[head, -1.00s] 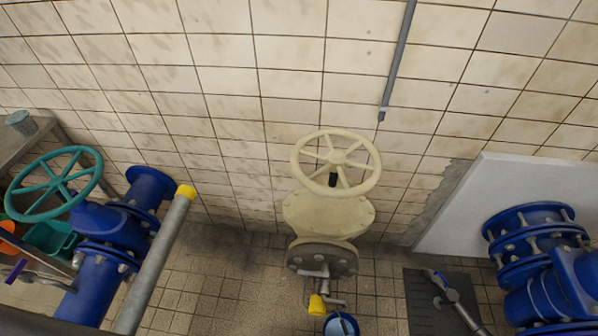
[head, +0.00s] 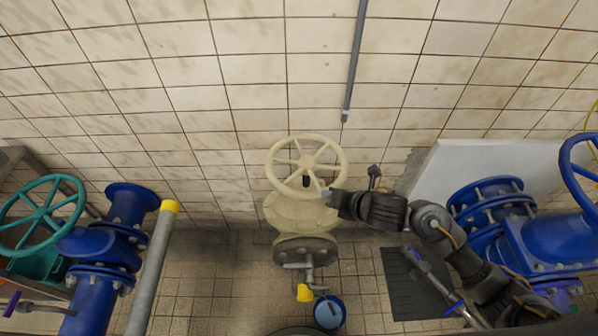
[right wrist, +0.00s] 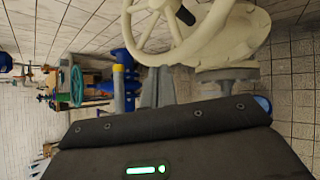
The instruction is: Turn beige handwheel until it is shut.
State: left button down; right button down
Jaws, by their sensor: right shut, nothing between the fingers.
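The beige handwheel (head: 306,140) sits on top of a beige valve body (head: 290,212) in front of the tiled wall. A dark stem shows at its hub. My right gripper (head: 332,198) is shut and empty at the wheel's lower right rim in the head view; I cannot tell whether it touches. In the right wrist view the handwheel (right wrist: 143,50) and its pale body fill the top, beyond my gripper fingers (right wrist: 157,85). My left gripper is not in view.
A teal handwheel (head: 42,212) on blue piping stands at the left, beside a grey post with a yellow cap (head: 170,206). Blue flanged pipes (head: 545,240) stand at the right. A blue bucket (head: 330,312) and a dark mat (head: 410,283) are on the floor.

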notch_tip(320, 180, up, 2)
jog(key=n, duration=0.4)
jog(key=n+g+p, duration=0.2)
jog(key=n+p, duration=0.2)
jog(key=n, duration=0.2)
send_near(293, 179)
jog(key=x, duration=0.6)
jog(key=shift+f+y, duration=0.3)
jog(key=shift+f, duration=0.1)
